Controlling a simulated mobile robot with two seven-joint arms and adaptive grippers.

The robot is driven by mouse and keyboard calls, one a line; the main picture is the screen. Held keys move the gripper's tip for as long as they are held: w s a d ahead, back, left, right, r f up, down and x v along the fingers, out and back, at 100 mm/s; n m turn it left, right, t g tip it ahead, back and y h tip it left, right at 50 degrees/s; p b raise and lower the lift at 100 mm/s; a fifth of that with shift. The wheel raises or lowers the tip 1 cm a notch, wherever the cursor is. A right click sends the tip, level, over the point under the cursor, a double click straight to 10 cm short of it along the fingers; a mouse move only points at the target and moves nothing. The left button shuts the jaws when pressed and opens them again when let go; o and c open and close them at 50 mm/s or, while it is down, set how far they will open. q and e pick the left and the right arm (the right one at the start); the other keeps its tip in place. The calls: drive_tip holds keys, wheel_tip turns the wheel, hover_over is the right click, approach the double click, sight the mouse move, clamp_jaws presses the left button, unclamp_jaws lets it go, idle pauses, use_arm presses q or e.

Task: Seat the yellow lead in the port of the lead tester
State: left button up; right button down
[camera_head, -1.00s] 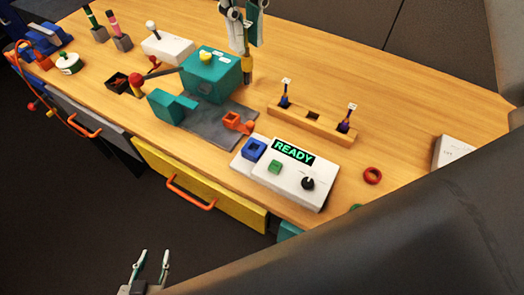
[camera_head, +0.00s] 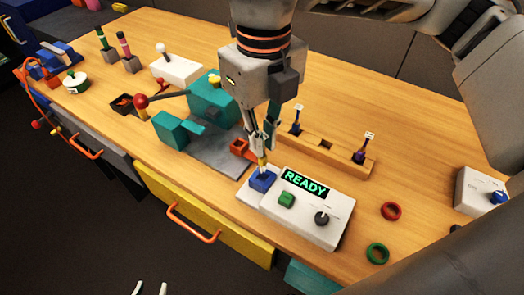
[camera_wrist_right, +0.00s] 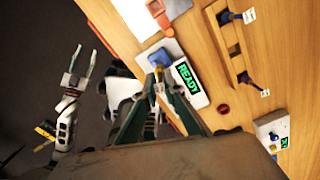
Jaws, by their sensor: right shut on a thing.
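The lead tester (camera_head: 306,221) is a white box with a lit green READY display, a green button and a black knob. Its blue square port (camera_head: 262,181) is at its left end, also in the right wrist view (camera_wrist_right: 157,57). My right gripper (camera_head: 262,143) is directly above the port, shut on the yellow lead (camera_head: 262,162). The lead points down at the port opening; I cannot tell whether its tip is inside. The lead also shows between the fingers in the right wrist view (camera_wrist_right: 158,87). My left gripper (camera_head: 150,288) is open and empty at the bottom edge, off the table.
A wooden rack (camera_head: 335,152) behind the tester holds two tagged leads, with an empty slot between. Red (camera_head: 391,211) and green (camera_head: 377,253) rings lie to the right.

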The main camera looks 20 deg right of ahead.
drive_tip(key=shift+f+b, duration=0.35)
drive_tip(key=shift+f, duration=1.8)
drive_tip(key=c, duration=2)
unclamp_jaws()
drive_tip(key=shift+f, duration=0.1)
drive_tip(key=shift+c, duration=0.2)
wheel_tip(320, 180, up, 12)
drive_tip(key=shift+r+p, duration=0.2)
drive_tip(key=shift+p, duration=0.95)
